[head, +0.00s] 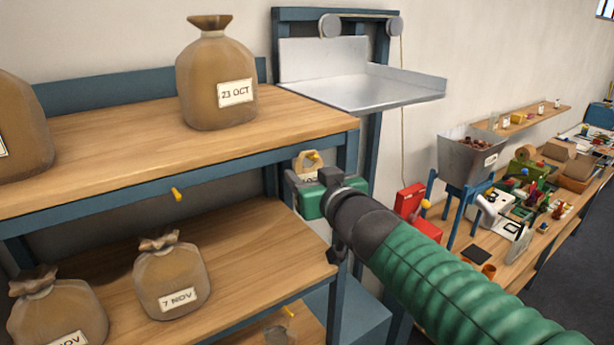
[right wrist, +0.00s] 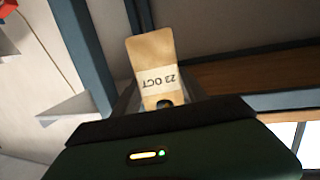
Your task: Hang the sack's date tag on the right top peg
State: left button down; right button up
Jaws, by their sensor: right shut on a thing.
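The date tag (head: 299,168) is a small tan card with a white label, held up at the front of the top shelf's right end. In the right wrist view the tag (right wrist: 151,52) shows upside-down print that looks like 23 OCT. My right gripper (head: 308,181) is shut on the tag's lower end. A yellow peg (head: 315,156) shows right at the tag's top; I cannot tell whether it passes through the tag's hole. The tan sack (head: 214,75) labelled 23 OCT stands upright on the top shelf. My left gripper is not in view.
Another yellow peg (head: 177,194) sticks out of the top shelf's (head: 110,150) edge further left. A 7 NOV sack (head: 170,270) and another sack stand on the lower shelf (head: 245,255). A metal scale pan (head: 355,90) and chestnut hopper (head: 466,160) stand right.

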jog(key=shift+d, duration=0.25)
jog(key=o, duration=1.3)
jog(key=shift+a, duration=0.2)
jog(key=shift+o, duration=0.3)
jog(key=o, duration=0.5)
jog(key=shift+s, duration=0.1)
